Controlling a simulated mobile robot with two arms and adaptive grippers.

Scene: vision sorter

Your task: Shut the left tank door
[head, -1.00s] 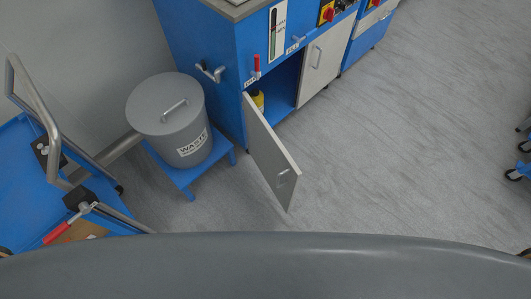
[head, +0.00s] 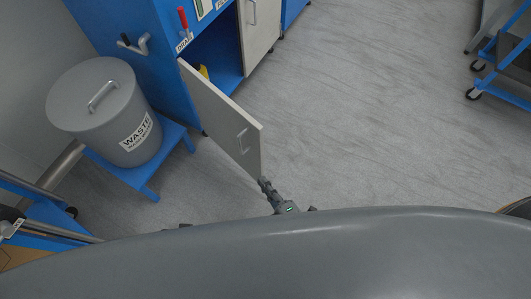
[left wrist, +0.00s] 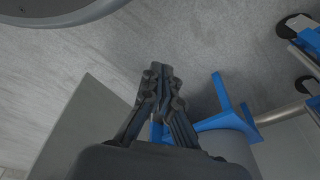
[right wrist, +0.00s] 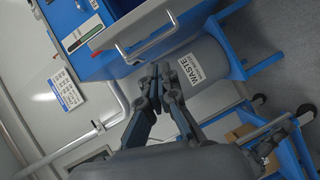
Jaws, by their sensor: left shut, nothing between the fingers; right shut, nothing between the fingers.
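The left tank door (head: 215,105) is a pale grey panel with a bar handle. It stands wide open from the blue cabinet, its free edge towards me. My right gripper (head: 264,184) is shut and empty, close to the lower free corner of the door; I cannot tell if they touch. The right wrist view shows its closed fingers (right wrist: 160,82) below a pale panel with a bar handle (right wrist: 148,45). My left gripper (left wrist: 160,85) is shut and empty in its wrist view, beside a flat grey panel (left wrist: 85,125), probably the door.
A grey waste bin (head: 100,110) stands on a blue stand (head: 165,160) left of the door. A blue cart (head: 45,225) is at lower left, another trolley (head: 505,90) at upper right. The floor right of the door is clear. My own body covers the bottom.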

